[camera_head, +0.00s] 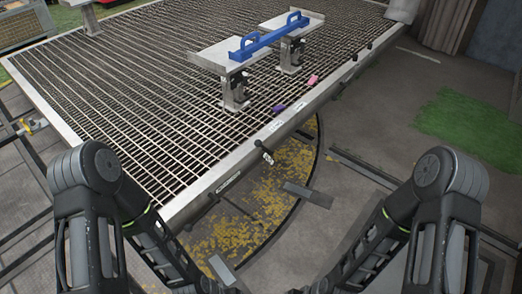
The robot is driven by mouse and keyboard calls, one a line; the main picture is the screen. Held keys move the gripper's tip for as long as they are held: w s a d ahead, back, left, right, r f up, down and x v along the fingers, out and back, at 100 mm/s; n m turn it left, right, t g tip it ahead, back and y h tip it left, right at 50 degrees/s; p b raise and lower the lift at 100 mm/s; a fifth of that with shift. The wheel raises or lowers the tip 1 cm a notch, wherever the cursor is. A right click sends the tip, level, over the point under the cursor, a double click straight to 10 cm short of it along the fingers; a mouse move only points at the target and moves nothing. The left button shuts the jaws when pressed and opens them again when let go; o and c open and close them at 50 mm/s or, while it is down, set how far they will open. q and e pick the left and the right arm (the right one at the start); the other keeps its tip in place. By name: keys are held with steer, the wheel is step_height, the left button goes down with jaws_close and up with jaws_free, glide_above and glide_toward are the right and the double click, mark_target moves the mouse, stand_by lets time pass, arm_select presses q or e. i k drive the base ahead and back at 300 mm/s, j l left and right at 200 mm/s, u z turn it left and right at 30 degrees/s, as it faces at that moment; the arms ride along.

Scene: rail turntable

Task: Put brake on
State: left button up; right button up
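A small lever with a black knob and a pale lower part (264,152) stands out from the front edge of the grated platform (285,115). It may be the brake, but no label can be read and I cannot tell its setting. My left and right arms come in at the lower left and lower right, and both forearms run down out of the picture. Neither gripper shows, and no part of either arm that I see touches the lever.
Small pink (313,79) and purple (278,108) pieces lie near the edge. Below is a yellow-flecked curved floor strip (262,212).

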mark_target(258, 142)
steer(key=i+l, duration=0.75)
steer(key=i, duration=0.3)
steer(key=i+l+z, duration=0.1)
steer(key=i+l, duration=0.65)
steer(key=i, duration=0.3)
